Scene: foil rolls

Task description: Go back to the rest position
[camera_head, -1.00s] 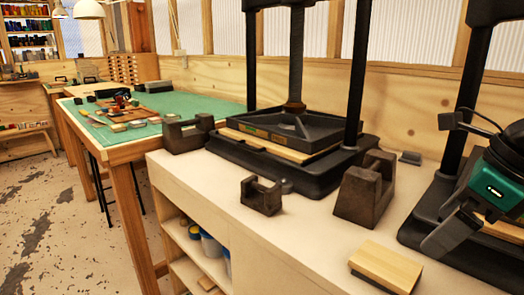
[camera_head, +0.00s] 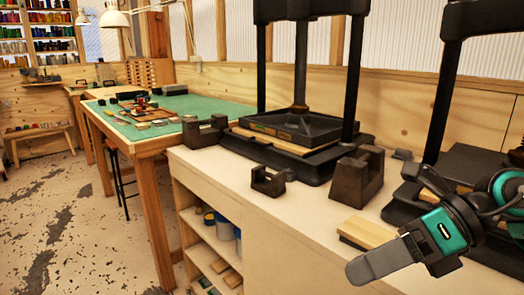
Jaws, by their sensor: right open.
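My right gripper (camera_head: 390,262) is at the lower right of the head view, in front of the right-hand press and close to the wooden block on the counter. It is open, and I see nothing between its fingers. Part of my right arm shows behind it at the right edge. My left gripper is not in view. No foil roll can be made out clearly between the dark holders, a small one (camera_head: 268,181) and a larger one (camera_head: 355,178), on the white counter (camera_head: 225,168).
A black press (camera_head: 300,130) stands mid-counter, and a second press (camera_head: 462,165) stands to the right. A wooden block (camera_head: 368,232) lies near the counter's front edge. A green-topped table (camera_head: 190,104) with tools is further left.

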